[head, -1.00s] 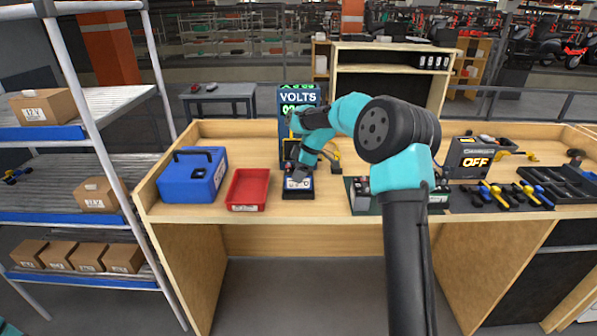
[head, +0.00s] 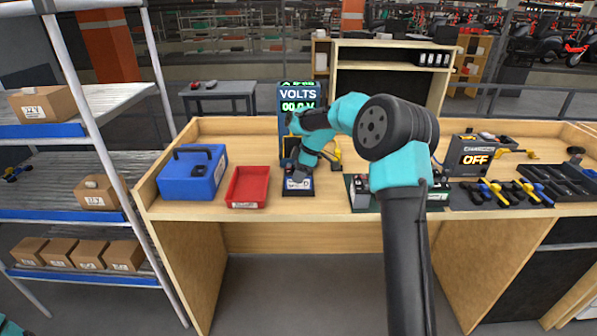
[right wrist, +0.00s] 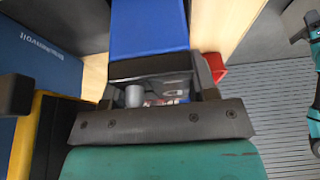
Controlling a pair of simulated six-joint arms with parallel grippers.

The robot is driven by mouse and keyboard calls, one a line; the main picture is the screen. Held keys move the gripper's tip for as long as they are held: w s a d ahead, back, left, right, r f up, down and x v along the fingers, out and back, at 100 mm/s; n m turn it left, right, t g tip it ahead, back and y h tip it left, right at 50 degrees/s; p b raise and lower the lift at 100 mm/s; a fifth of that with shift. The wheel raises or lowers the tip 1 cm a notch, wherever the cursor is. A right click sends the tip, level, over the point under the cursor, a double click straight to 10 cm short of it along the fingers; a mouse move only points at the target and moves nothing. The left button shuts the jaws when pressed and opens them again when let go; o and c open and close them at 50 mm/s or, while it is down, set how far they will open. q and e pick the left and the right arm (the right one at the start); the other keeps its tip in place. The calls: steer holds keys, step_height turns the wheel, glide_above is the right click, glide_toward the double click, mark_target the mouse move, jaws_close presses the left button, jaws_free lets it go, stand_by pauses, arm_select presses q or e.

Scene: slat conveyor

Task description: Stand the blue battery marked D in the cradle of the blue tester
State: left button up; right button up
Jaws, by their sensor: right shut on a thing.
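The blue tester (head: 285,95) stands at the back of the bench, its green display under the word VOLTS. My right gripper (head: 300,172) is in front of it, low over the tester's dark base. In the right wrist view, my right gripper (right wrist: 155,95) is shut on a blue battery (right wrist: 148,28) with a black top and a grey terminal. Its letter is not visible. The gripper and arm hide most of the cradle, and I cannot tell whether the battery touches it.
A red tray (head: 240,203) and a blue case (head: 190,183) stand just left of the tester. A charger reading OFF (head: 472,158) and several yellow and blue cable clamps (head: 495,193) lie to the right. A green mat (head: 438,205) with parts lies between.

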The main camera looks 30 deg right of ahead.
steer(key=shift+f, duration=0.75)
steer(key=o, duration=1.1)
steer(key=shift+o, duration=0.2)
steer(key=v, duration=1.7)
steer(key=shift+r, duration=0.2)
steer(key=shift+w, duration=0.1)
